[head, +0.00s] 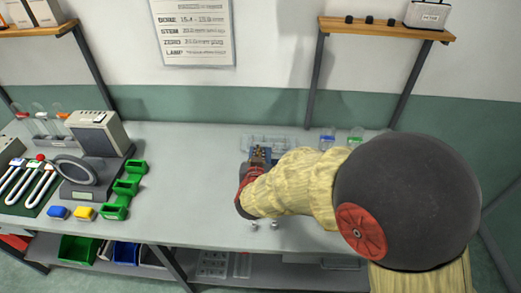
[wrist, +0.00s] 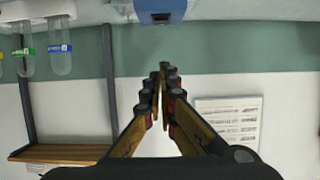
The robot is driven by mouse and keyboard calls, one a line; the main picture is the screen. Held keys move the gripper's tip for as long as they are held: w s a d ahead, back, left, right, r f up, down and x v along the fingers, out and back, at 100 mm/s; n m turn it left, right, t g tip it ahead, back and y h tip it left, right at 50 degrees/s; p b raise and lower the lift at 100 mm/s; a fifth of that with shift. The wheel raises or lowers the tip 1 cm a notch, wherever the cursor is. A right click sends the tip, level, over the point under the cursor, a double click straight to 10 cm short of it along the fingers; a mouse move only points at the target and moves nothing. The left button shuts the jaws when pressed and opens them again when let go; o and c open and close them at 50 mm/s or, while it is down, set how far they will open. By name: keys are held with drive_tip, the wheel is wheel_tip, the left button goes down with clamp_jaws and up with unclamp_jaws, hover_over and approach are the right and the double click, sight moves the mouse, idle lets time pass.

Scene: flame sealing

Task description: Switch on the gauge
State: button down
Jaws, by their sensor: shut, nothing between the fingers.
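My gripper (head: 258,154) is over the middle of the bench, and its closed fingertips also show in the wrist view (wrist: 164,72). It holds nothing. A blue block-like thing (wrist: 160,6) with a dark spot shows at the top edge of the wrist view, beyond the fingertips; it is cut off, and I cannot tell whether it is the gauge. A grey instrument (head: 82,178) with a round ring and a small display stands at the left of the bench, well apart from my gripper. I cannot make out a switch. My arm hides part of the bench at the right.
Green bins (head: 124,187) stand beside the grey instrument. Blue and yellow blocks lie in front of it. A clear rack is behind my gripper, with capped tubes (head: 327,139) to its right. The bench (head: 185,190) is clear between the bins and my gripper. A wall sheet (head: 193,35) hangs above.

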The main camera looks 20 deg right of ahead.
drive_tip(key=b, duration=0.3)
hover_over(268, 160)
drive_tip(key=w+a, duration=0.2)
drive_tip(key=f, duration=0.4)
drive_tip(key=shift+s+a, duration=0.15)
drive_tip(key=shift+s, duration=0.05)
wheel_tip(268, 160, down, 2)
drive_tip(key=shift+a+f, duration=0.1)
drive_tip(key=shift+f, duration=0.05)
drive_tip(key=shift+s+f+b, duration=0.15)
drive_tip(key=shift+f+b, duration=0.25)
drive_tip(key=shift+f, duration=0.25)
